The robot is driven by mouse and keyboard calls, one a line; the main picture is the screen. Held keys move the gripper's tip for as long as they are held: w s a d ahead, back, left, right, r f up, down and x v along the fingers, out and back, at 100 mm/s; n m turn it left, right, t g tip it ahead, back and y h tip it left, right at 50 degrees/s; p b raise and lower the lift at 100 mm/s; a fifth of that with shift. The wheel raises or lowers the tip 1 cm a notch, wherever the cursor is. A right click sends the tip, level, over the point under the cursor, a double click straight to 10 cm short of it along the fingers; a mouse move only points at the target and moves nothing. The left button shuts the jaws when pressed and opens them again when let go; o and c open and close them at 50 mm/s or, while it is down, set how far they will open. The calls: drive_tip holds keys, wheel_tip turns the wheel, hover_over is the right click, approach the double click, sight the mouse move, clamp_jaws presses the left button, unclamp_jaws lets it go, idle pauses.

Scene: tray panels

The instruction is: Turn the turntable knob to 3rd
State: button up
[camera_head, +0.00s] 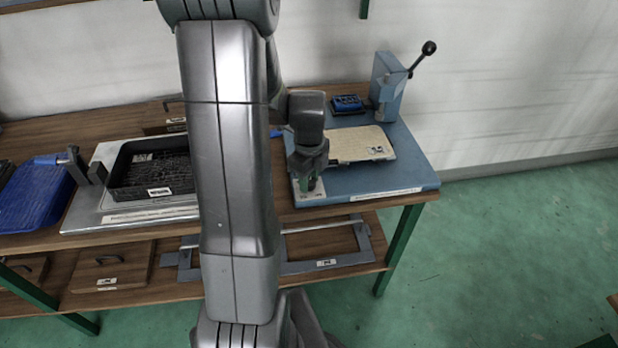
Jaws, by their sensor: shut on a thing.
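My gripper (309,178) points down at the front left corner of a blue panel (400,180) on the right end of the bench. It is shut on a small knob, which the fingers mostly hide. A pale label plate (312,195) with small marks lies around the knob's foot. The marks are too small to read, so I cannot tell the knob's setting. A beige, rough-topped plate (357,145) lies on the blue panel, right of and behind my gripper.
A blue-grey post with a black-knobbed lever (428,48) and a small blue box (347,103) stand at the panel's back. A black tray (150,170) and a blue tray (35,195) lie to the left. My arm crosses the middle and hides part of the bench.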

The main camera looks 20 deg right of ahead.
idle(0.4)
drive_tip(key=o, duration=1)
drive_tip(key=shift+c, duration=0.2)
drive_tip(key=shift+r, duration=0.1)
wheel_tip(320, 180, up, 14)
drive_tip(key=p, duration=0.1)
drive_tip(key=shift+f, duration=0.25)
wheel_tip(320, 180, down, 14)
drive_tip(key=shift+r+b, duration=0.15)
drive_tip(key=shift+b, duration=0.35)
drive_tip(key=shift+r, duration=0.1)
